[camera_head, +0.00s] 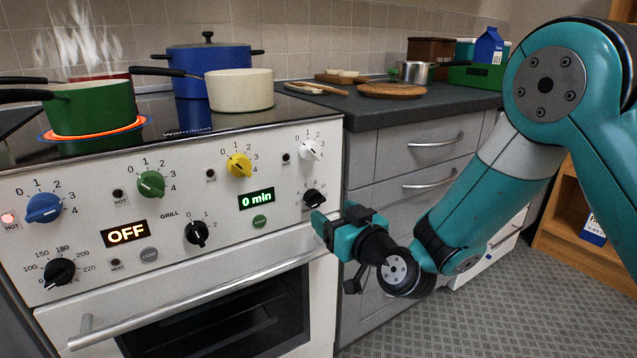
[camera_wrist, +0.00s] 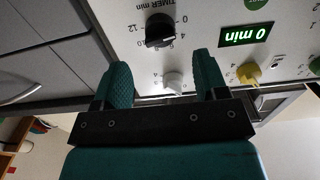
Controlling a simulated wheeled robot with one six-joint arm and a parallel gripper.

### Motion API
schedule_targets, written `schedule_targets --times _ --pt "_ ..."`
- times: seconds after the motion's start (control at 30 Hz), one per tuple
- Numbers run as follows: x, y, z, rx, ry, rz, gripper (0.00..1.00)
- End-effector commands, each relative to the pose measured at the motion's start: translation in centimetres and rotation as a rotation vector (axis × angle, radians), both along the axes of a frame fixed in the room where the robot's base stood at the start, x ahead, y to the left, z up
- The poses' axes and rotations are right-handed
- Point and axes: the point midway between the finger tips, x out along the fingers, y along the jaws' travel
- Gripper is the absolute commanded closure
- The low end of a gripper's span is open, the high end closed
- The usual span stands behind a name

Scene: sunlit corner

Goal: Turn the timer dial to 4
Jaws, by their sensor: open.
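The timer dial (camera_head: 314,198) is a small black knob at the right end of the white stove panel. In the wrist view the timer dial (camera_wrist: 160,30) shows upside down below its "TIMER min" label, with numbers around it. The green timer display (camera_head: 256,199) reads 0 min, and the display also shows in the wrist view (camera_wrist: 246,34). My gripper (camera_head: 320,224) is open and empty, just below and in front of the timer dial, apart from it in the wrist view. There the fingertips (camera_wrist: 163,68) frame bare panel and the white knob (camera_wrist: 174,78).
Blue (camera_head: 44,207), green (camera_head: 151,184), yellow (camera_head: 239,165) and white burner knobs line the panel. A black grill knob (camera_head: 197,233) is left of the timer. A green pot (camera_head: 92,106) steams on a glowing burner. The oven handle (camera_head: 190,302) juts out below.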

Motion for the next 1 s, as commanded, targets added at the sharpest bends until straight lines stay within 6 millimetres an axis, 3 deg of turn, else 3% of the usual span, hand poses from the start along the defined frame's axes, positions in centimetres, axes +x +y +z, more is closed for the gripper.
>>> schedule_targets --times 0.03,0.33,0.77,0.9,1.0 --pt "0.6 0.6 0.7 -0.001 0.0 0.002 0.34" --pt "4.4 3.1 0.1 -0.001 -0.001 0.004 0.34" --pt "5.3 3.6 -0.1 0.001 0.001 0.0 0.34" --pt "5.3 3.6 0.0 0.0 0.0 0.0 0.66" --pt "5.3 3.6 0.0 0.0 0.001 0.0 0.82"
